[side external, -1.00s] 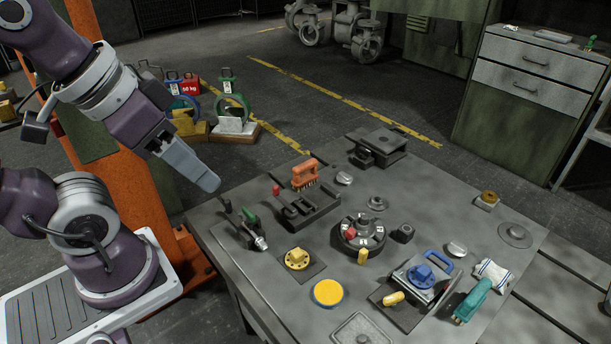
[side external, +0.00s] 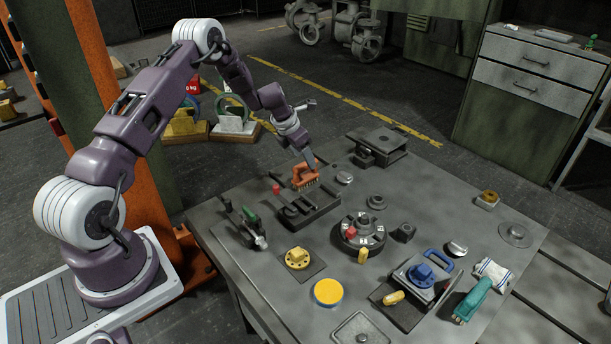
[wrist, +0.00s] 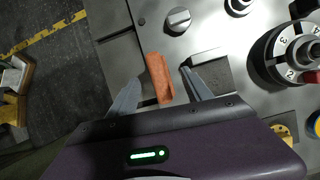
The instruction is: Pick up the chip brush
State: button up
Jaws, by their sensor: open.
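The chip brush (side external: 306,174) has an orange handle and pale bristles. It stands bristles down on the far end of a dark fixture on the table. In the wrist view the orange handle (wrist: 159,78) lies between my gripper's two fingers (wrist: 162,76), with a visible gap on each side. My gripper (side external: 311,162) is open and points down at the brush in the side view. Its fingertips overlap the handle there, and I cannot tell their exact height. The bristles are hidden in the wrist view.
A red knob (side external: 276,188) stands on the fixture close left of the brush. A grey knob (side external: 344,178) lies close to its right. A round dial fixture (side external: 361,233) sits nearer the front. Clear table lies behind the brush.

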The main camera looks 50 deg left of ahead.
aim_at(308, 175)
jog(key=shift+n, duration=0.5)
jog(key=x, duration=0.6)
jog(key=s+x, duration=0.1)
jog(key=x, duration=0.1)
jog(key=shift+w+a+f, duration=0.1)
jog(key=shift+a+f, duration=0.05)
jog(key=shift+f, duration=0.45)
grip_shut()
